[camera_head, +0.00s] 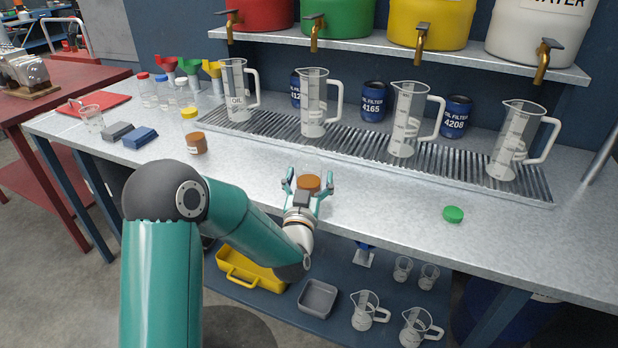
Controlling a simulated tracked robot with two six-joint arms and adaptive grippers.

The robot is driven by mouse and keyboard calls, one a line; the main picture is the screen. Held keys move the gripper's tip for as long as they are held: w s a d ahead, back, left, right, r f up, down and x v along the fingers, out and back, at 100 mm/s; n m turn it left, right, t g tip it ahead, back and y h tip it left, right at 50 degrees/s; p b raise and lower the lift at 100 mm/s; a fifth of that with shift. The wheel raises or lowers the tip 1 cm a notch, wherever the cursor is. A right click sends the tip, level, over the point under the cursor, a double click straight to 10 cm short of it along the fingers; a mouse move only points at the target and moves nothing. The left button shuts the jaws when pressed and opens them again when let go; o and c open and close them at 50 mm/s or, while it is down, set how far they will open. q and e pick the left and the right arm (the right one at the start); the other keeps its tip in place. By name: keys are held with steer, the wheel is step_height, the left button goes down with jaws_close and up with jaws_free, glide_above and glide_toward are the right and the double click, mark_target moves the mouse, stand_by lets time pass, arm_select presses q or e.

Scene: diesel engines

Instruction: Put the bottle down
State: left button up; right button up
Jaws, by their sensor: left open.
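A small brown bottle or jar (309,182) shows on the grey metal bench top (375,205), between the spread fingers of my left gripper (308,178). The gripper is open, with one finger on each side of it. The gripper body hides its lower part, so I cannot tell whether its base touches the bench. My right gripper is not in view.
A brown labelled jar (196,143), a blue block (140,138) and a yellow lid (189,113) lie to the left. A green lid (453,214) lies to the right. Several clear jugs (313,105) stand on the ribbed tray (460,170) behind.

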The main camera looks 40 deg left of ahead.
arm_select(q)
steer(key=shift+r, duration=0.15)
steer(key=b+v, duration=1.2)
steer(key=shift+b, duration=0.4)
